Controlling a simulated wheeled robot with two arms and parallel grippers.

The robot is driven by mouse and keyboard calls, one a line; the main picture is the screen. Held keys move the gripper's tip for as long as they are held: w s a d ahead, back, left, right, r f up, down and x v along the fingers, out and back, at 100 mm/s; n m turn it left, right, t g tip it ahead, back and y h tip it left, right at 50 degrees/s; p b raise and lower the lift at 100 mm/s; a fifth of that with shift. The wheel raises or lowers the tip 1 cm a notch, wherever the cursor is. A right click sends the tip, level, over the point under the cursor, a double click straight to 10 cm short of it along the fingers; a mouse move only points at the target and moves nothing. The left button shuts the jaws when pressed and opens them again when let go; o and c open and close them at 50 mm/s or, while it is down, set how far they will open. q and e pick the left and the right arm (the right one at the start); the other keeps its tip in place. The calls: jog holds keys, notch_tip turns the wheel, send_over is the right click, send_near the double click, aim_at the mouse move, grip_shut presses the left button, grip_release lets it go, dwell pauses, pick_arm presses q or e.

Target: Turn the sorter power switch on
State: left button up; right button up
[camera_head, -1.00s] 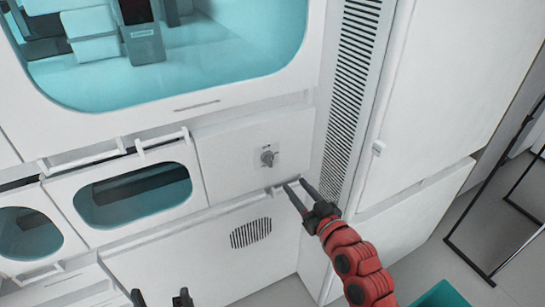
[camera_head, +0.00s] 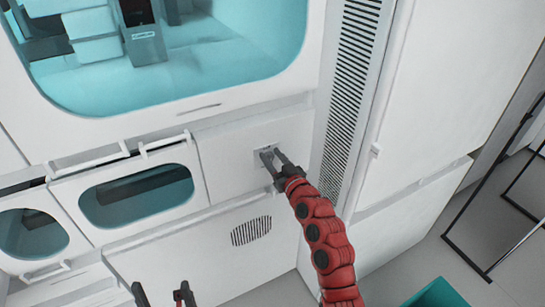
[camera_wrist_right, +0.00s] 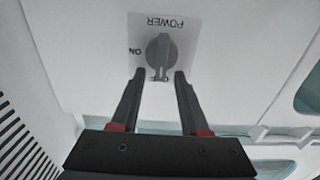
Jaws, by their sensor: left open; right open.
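The power switch (camera_wrist_right: 161,48) is a grey rotary knob on a light plate marked POWER and ON. In the wrist view the label is upside down, ON is left of the knob, and the knob's grip bar runs about upright. My right gripper (camera_wrist_right: 159,73) is open, with its fingertips just short of the knob and to either side of it; contact is not visible. In the head view my right gripper (camera_head: 271,153) partly hides the switch plate (camera_head: 258,160). My left gripper (camera_head: 162,290) is open and empty at the bottom edge, far from the switch.
White cabinet fronts with handles and dark oval windows (camera_head: 137,196) lie left of the switch panel. A large teal-lit window (camera_head: 180,75) is above. A slatted vent (camera_head: 348,90) is to the right, and a teal container (camera_head: 436,292) is at bottom right.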

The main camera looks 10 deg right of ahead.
jog(key=shift+c, duration=0.3)
grip_shut()
